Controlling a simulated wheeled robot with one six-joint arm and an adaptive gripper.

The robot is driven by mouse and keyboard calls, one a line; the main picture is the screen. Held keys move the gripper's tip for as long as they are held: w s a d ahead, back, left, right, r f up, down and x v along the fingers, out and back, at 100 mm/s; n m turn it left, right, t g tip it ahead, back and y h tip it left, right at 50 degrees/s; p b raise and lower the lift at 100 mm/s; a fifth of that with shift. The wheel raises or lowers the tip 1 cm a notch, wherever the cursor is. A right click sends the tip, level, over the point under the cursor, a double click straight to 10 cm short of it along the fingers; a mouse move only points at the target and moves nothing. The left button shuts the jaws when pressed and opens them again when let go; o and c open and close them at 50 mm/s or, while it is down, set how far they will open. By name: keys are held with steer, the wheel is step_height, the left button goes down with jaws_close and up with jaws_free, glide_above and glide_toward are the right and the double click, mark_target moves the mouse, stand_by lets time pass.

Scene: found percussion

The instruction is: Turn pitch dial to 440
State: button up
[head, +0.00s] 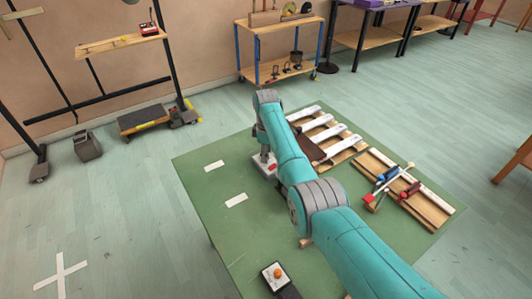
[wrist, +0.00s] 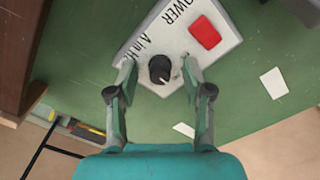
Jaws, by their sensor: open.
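A black dial knob (wrist: 159,68) sits on a light grey box (wrist: 150,40) in the wrist view. A pale pointer mark on it faces the lower right of that picture. The box bears the word POWER, a partly visible "Air H" label and a red rocker switch (wrist: 205,33). I see no number 440. My gripper (wrist: 157,63) is open, with one finger on each side of the knob; whether the fingers touch it I cannot tell. In the head view the box (head: 268,168) is on the green table, partly hidden by my arm, and the knob is hidden.
The green table (head: 195,180) also holds a rack of white bars (head: 331,132), a wooden tray with mallets (head: 420,200) and a black box with an orange knob (head: 278,275).

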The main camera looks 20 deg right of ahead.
step_height(320, 180, up, 12)
stand_by(0.5)
steer(key=shift+f, duration=0.1)
